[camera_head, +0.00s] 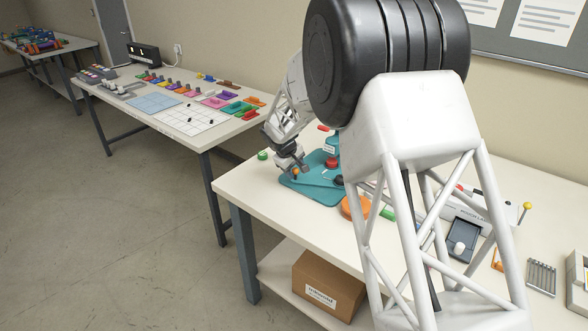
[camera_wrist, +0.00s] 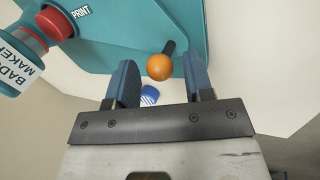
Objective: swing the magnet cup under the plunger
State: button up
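The teal badge maker (camera_head: 302,183) stands near the table's left end. Its red part (camera_head: 332,162) shows in the wrist view (camera_wrist: 55,24) at upper left, by the word PRINT on the base. A small dark round part (camera_head: 338,180) sits at the base's right; I cannot tell whether it is the magnet cup. An orange ball knob (camera_head: 296,173) on a short black stem lies at the base's edge. My gripper (camera_wrist: 158,66) is open, with its fingers on either side of the orange knob (camera_wrist: 159,68) and visible gaps. My arm hides part of the press.
A small blue striped disc (camera_wrist: 150,96) shows between the fingers, beyond them. A green-topped piece (camera_head: 262,155) lies left of the press. An orange disc (camera_head: 355,207) and a grey tray (camera_head: 464,252) are to the right. The table's front-left edge is clear.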

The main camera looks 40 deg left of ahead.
grip_shut()
jog(key=shift+s+d, duration=0.1)
dwell(0.3)
jog(key=shift+s+d+n+y, duration=0.35)
jog(key=shift+d+n, duration=0.25)
jog(key=shift+n, duration=0.3)
jog(key=shift+s+d+n+y, duration=0.3)
jog(key=shift+d+n, duration=0.3)
jog(key=shift+n, duration=0.3)
jog(key=shift+s+d+n+y, duration=0.15)
jog(key=shift+d+n+y, duration=0.2)
jog(key=shift+d+n, duration=0.55)
jog(key=shift+s+d+n+y, duration=0.15)
jog(key=shift+d+n+y, duration=0.15)
jog(key=shift+d+n, duration=0.55)
jog(key=shift+w+d+n+g+y, duration=0.15)
jog(key=shift+d+n+g+y, duration=0.2)
jog(key=shift+d+n, duration=0.65)
jog(key=shift+w+d+n+g+y, duration=0.2)
jog(key=shift+d+n+g, duration=0.3)
jog(key=shift+n, duration=0.75)
jog(key=shift+w+d+n+g+y, duration=0.3)
jog(key=shift+w+d+n, duration=0.15)
jog(key=shift+d+n, duration=0.5)
jog(key=shift+w+d+n+g+y, duration=0.2)
jog(key=shift+w+d+n, duration=0.3)
jog(key=shift+n, duration=0.75)
jog(key=shift+d, duration=0.2)
